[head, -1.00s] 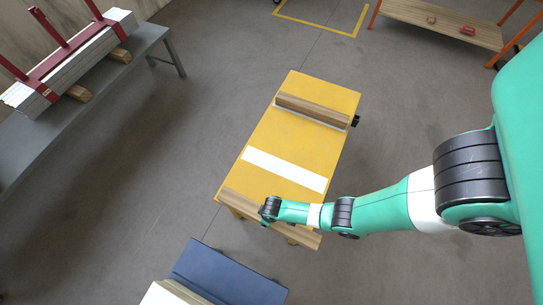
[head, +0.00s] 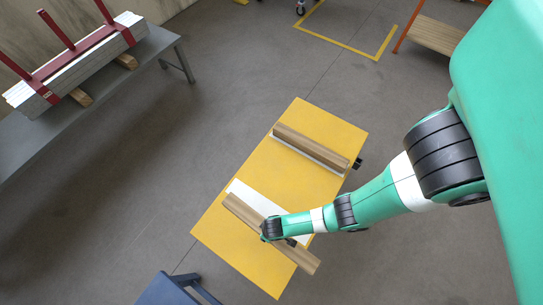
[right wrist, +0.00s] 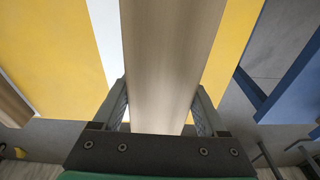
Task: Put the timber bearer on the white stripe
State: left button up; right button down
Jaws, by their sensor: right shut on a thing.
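My right gripper (right wrist: 160,110) is shut on a timber bearer (head: 240,212), a long brown plank, gripping it across its width. In the head view the bearer lies across the yellow tabletop (head: 235,250), covering the near side of the white stripe (head: 250,197). In the right wrist view the stripe (right wrist: 103,35) shows only along the bearer's left side, with yellow on the right. I cannot tell whether the bearer touches the table. A second timber bearer (head: 310,144) rests over another white strip at the far end. My left gripper is not in view.
A grey bench (head: 95,110) with white boards in a red rack (head: 75,62) stands at the upper left. A blue stand (head: 168,290) is close to the table's near side. Yellow tabletop between the two bearers is clear.

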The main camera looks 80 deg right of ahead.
jog(key=shift+s+a+n, duration=0.3)
jog(key=shift+s+a, duration=0.15)
jog(key=shift+a, duration=0.25)
jog(key=shift+w+a, duration=0.2)
jog(key=shift+a, duration=0.1)
jog(key=b, duration=0.6)
send_near(267, 209)
jog(key=a+r, duration=0.2)
jog(key=a, duration=0.2)
jog(key=d+f+b, duration=0.1)
jog(key=f+b, duration=0.1)
jog(key=d+f+b, duration=0.1)
jog(key=d+f, duration=0.1)
jog(key=shift+w+b, duration=0.2)
jog(key=shift+b, duration=0.15)
jog(key=shift+w+d, duration=0.1)
jog(key=shift+d, duration=0.1)
jog(key=shift+w+d+f+b, duration=0.1)
jog(key=shift+d+f+b, duration=0.1)
jog(key=shift+f+b, duration=0.8)
jog(key=shift+d+f+b, duration=0.2)
jog(key=shift+f+b, duration=0.55)
jog(key=shift+f, duration=0.35)
grip_release()
